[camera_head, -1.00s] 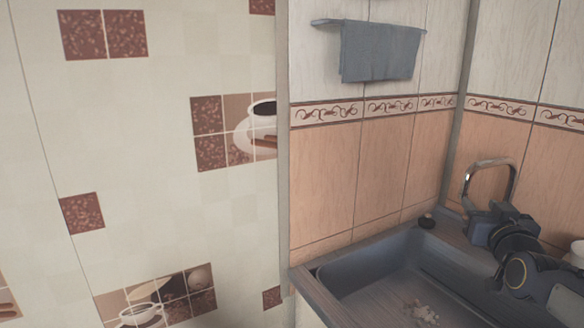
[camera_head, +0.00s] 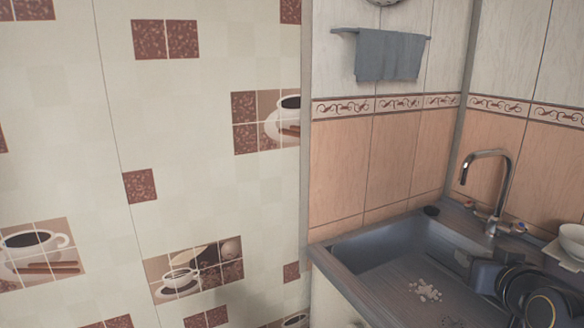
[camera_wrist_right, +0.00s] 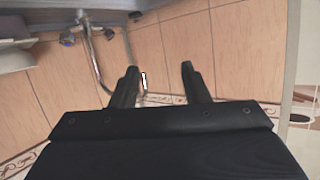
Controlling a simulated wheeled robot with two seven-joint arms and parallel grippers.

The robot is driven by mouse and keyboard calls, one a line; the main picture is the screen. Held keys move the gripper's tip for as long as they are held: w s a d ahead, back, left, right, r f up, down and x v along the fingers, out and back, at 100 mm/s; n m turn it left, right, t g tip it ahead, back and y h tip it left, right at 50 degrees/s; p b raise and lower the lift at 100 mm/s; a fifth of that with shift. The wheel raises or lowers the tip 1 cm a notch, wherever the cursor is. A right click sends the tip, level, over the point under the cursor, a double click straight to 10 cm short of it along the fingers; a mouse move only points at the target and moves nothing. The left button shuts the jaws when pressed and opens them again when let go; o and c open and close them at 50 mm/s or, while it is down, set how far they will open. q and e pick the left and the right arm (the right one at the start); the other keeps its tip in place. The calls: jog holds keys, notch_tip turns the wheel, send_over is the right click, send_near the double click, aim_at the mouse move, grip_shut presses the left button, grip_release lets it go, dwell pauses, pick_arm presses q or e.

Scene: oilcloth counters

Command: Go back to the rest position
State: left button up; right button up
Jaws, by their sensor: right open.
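My right gripper (camera_wrist_right: 159,70) shows in the right wrist view with its two dark fingers apart and nothing between them. In the head view my right gripper (camera_head: 484,277) and wrist are dark shapes low at the right, over the right part of the sink. Its fingers cannot be made out clearly there. My left gripper and left arm are in neither view.
The grey sink (camera_head: 350,254) stands in the tiled corner, with pale bits (camera_head: 425,290) on its bottom. A metal tap (camera_head: 505,185) and a white bowl (camera_head: 573,240) are close to my right arm. A towel (camera_head: 390,56) hangs on the wall.

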jog(key=s+a+f+g+y, duration=0.35)
jog(key=s+a+f, duration=0.4)
jog(key=s, duration=0.45)
jog(key=s+a+f+g+y, duration=0.2)
jog(key=s+a+f+g, duration=0.35)
jog(key=s+f, duration=0.5)
notch_tip(320, 180, up, 15)
jog(key=p, duration=1.3)
jog(key=shift+s+a+n, duration=0.25)
jog(key=shift+a+n, duration=0.05)
jog(key=shift+n, duration=0.1)
jog(key=shift+r, duration=0.1)
jog(key=shift+d, duration=0.1)
